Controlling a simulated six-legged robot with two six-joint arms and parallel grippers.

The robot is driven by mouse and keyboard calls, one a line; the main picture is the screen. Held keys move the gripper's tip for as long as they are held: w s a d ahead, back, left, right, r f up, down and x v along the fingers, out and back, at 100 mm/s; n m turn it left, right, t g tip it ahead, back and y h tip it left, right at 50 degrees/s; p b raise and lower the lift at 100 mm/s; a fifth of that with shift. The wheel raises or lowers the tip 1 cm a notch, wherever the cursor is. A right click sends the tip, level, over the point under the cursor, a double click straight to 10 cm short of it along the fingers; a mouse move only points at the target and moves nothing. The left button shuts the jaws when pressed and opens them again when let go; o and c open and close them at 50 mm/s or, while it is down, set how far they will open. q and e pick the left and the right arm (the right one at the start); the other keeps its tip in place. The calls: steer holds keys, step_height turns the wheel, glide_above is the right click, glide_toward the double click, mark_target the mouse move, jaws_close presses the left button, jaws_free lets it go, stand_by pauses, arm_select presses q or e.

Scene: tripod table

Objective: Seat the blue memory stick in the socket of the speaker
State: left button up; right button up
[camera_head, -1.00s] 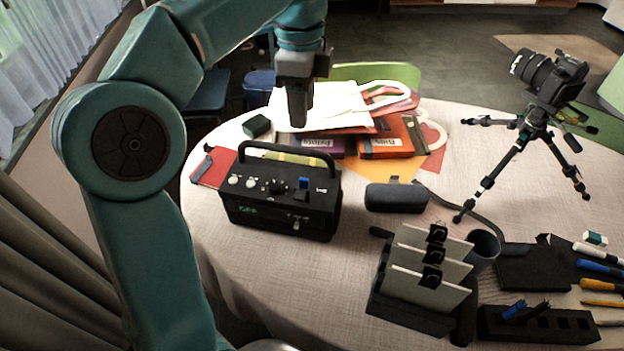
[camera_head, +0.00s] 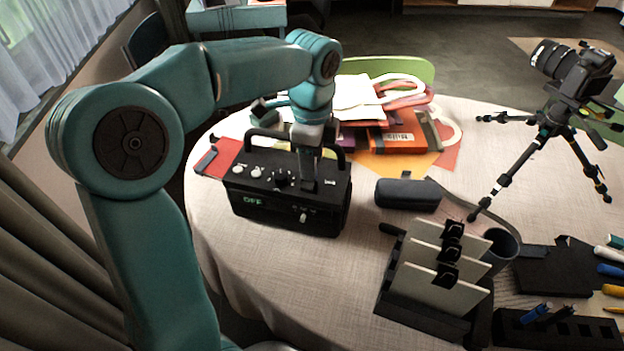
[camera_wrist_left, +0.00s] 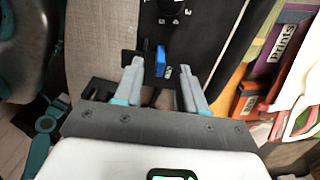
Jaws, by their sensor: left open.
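The speaker (camera_head: 285,212) is a black box with a carry handle, white knobs and "OFF" on its front, on the near left of the table. My left gripper (camera_head: 308,180) points down over the right part of its top. In the left wrist view, the blue memory stick (camera_wrist_left: 160,61) stands at the speaker's dark panel (camera_wrist_left: 190,35). It lies between the spread fingertips of my left gripper (camera_wrist_left: 160,70), with a gap on each side. The gripper hides the stick in the head view. I cannot tell how deep it sits in the socket. My right gripper is not in view.
A dark case (camera_head: 408,194) lies right of the speaker. A rack of pale plates (camera_head: 437,262), a dark cup (camera_head: 503,243) and a slotted black block (camera_head: 510,330) stand farther right. A camera tripod (camera_head: 540,150) and books (camera_head: 398,138) stand behind. Bare cloth lies in front.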

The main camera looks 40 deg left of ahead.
arm_select(q)
steer(key=shift+f, duration=0.25)
steer(key=shift+r, duration=0.1)
jaws_close()
